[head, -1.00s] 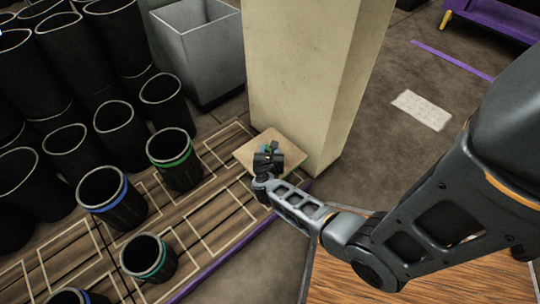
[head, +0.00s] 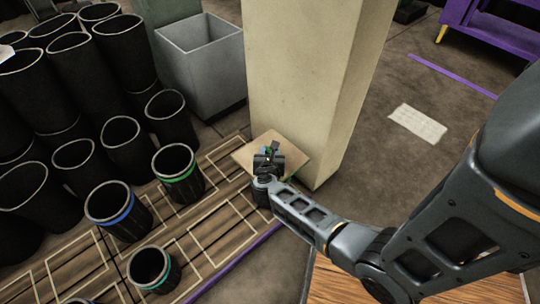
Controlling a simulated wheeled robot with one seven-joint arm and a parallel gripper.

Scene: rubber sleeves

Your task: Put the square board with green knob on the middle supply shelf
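The square board (head: 244,154) is a pale tan plate in the middle of the head view, in front of the base of the beige pillar. My gripper (head: 268,157) is over its middle and covers most of the knob. Small bits of blue and green show around the gripper; which part is the knob is hard to tell. The fingertips are hidden, but the board moves with the gripper and appears raised above the striped wooden platform. I cannot make out the middle supply shelf.
Black sleeves with coloured bands, such as a green-banded one (head: 178,173) and a blue-banded one (head: 117,210), stand left on the wooden platform (head: 215,232). A grey bin (head: 203,65) and the pillar (head: 310,75) stand behind. A purple unit (head: 490,28) is at upper right; floor between is mostly clear.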

